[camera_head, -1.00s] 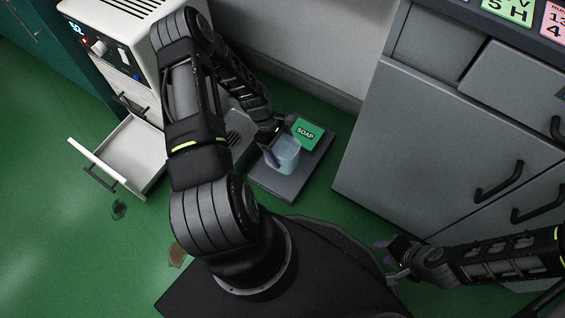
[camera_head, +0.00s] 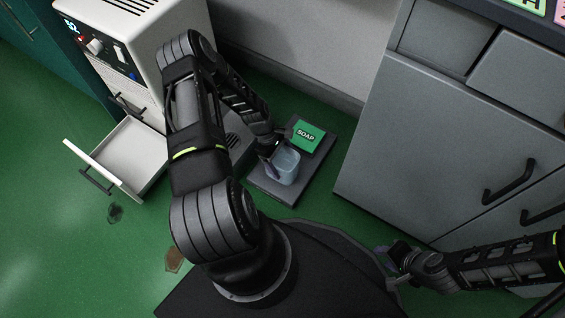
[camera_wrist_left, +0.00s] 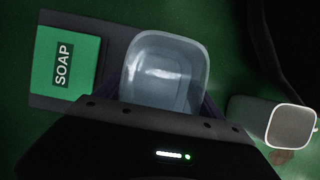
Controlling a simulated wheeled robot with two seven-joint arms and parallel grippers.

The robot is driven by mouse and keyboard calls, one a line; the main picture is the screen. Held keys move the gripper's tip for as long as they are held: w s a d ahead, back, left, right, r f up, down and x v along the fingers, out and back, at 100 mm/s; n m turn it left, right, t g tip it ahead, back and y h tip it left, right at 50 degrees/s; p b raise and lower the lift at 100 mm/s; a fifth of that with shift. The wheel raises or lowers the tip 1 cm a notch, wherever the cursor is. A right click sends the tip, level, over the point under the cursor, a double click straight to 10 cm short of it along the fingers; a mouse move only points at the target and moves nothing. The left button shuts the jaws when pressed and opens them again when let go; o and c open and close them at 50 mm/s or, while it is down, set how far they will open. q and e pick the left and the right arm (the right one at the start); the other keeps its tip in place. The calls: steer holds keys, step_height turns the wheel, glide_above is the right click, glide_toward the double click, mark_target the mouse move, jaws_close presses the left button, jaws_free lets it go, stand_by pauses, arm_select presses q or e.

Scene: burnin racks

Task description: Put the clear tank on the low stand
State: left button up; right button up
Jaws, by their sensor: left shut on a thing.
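The clear tank (camera_head: 286,167) is a bluish see-through open container, over the low stand (camera_head: 262,190), a flat dark grey slab on the green floor. I cannot tell whether its bottom touches the slab. My left gripper (camera_head: 270,155) is shut on the tank. In the left wrist view the tank (camera_wrist_left: 163,70) appears upright in front of my gripper, whose fingers are mostly hidden. A green SOAP box (camera_head: 307,137) lies on the stand's far part, beside the tank. My right gripper (camera_head: 385,253) is low at the right, away from the stand; its jaw opening is unclear.
A white machine (camera_head: 130,45) with an open drawer (camera_head: 125,160) stands at the left. Grey cabinets (camera_head: 440,130) stand right of the stand. Dark and brown patches (camera_head: 174,260) mark the floor. A pale rounded container (camera_wrist_left: 275,122) shows in the left wrist view.

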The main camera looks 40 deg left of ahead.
arm_select(q)
steer(key=shift+f, duration=0.1)
steer(key=o, duration=2.1)
steer(key=shift+r, duration=0.2)
steer(key=shift+a+r, duration=0.1)
steer(key=shift+r, duration=0.2)
steer(key=p+v, duration=0.4)
steer(key=v, duration=0.7)
steer(key=shift+r+p, duration=0.2)
steer(key=shift+p, duration=0.1)
